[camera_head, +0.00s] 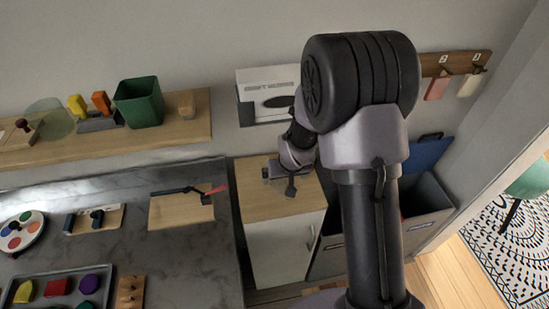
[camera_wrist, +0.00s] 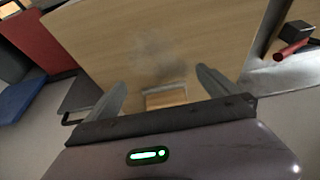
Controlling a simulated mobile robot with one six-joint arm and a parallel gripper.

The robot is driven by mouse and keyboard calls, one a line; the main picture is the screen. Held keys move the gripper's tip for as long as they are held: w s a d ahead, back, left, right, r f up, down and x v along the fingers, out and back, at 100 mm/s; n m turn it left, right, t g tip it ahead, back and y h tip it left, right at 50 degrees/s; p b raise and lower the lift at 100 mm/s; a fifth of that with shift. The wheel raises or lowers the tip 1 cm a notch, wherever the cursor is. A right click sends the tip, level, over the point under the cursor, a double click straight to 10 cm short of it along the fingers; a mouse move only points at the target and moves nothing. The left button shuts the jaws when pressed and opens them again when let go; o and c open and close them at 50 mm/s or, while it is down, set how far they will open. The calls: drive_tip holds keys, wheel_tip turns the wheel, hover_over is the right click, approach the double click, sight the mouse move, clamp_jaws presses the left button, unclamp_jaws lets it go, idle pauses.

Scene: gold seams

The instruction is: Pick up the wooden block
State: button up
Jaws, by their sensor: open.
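A small wooden block (camera_wrist: 166,99) with a pale far edge shows in the wrist view. It appears to lie on the wooden cabinet top, between the fingers of my gripper (camera_wrist: 160,82). The fingers are spread on either side of it, with visible space between them and the block, and the near part of the block is hidden by the gripper body. In the head view my gripper (camera_head: 279,181) is low over the cabinet top (camera_head: 255,205), and I cannot make out the block beneath it.
The grey counter (camera_head: 130,230) on the left holds a wooden board (camera_head: 180,212) with a dark, red-ended tool. A wall shelf (camera_head: 120,139) carries a green bin (camera_head: 138,102) and a small tan piece (camera_head: 187,104). An open bin (camera_head: 428,205) stands right of the cabinet.

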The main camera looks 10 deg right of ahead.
drive_tip(key=w, duration=0.4)
drive_tip(key=w+f+b, duration=0.1)
drive_tip(key=w, duration=0.2)
drive_tip(key=shift+w+f, duration=0.15)
drive_tip(key=shift+r, duration=0.2)
drive_tip(key=c, duration=1.6)
